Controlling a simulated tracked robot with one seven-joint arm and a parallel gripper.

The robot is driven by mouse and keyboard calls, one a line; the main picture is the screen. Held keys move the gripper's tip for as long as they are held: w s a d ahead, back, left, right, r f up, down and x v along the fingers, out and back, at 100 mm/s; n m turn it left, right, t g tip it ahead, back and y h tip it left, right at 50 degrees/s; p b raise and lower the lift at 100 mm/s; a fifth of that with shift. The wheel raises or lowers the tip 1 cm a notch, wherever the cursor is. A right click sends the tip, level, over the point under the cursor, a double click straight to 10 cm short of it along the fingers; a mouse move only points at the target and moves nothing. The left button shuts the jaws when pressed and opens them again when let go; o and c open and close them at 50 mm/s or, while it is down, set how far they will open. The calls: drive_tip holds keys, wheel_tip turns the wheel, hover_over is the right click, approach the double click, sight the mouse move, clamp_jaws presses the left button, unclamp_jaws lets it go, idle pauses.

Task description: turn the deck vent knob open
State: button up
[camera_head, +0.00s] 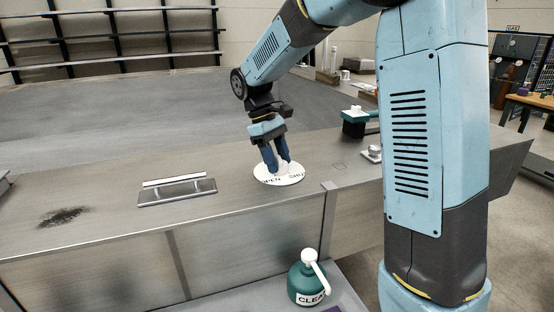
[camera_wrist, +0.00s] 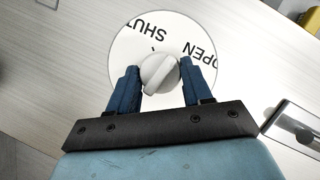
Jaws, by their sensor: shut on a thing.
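The deck vent knob is a white round knob (camera_wrist: 157,72) with a raised grip bar, at the centre of a white dial plate (camera_wrist: 130,48) marked SHUT and OPEN. In the head view the dial plate (camera_head: 291,180) lies on the metal deck, with OPEN at its left and SHUT at its right. My gripper (camera_head: 276,168) points down over the dial. In the wrist view its two blue fingers (camera_wrist: 156,82) stand on either side of the knob, shut on it. The bar slants in the wrist view; in the head view the fingers mostly hide the knob.
A metal handle on a plate (camera_head: 177,190) lies left of the dial, with a dark smudge (camera_head: 63,217) farther left. A green-topped block (camera_head: 355,120) and a small metal fitting (camera_head: 373,153) are to the right. A green CLEAN bottle (camera_head: 307,279) stands lower, in front.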

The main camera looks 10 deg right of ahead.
drive_tip(key=m+y, duration=0.1)
drive_tip(key=m, duration=0.2)
drive_tip(key=m+g+y, duration=0.1)
drive_tip(key=m, duration=0.3)
drive_tip(key=shift+w+d+y, duration=0.1)
drive_tip(key=shift+d+y, duration=0.05)
drive_tip(key=shift+y, duration=0.15)
idle(0.4)
drive_tip(key=o, duration=1)
drive_tip(key=v, duration=1.3)
drive_tip(key=shift+w+r, duration=0.25)
drive_tip(key=shift+w, duration=0.05)
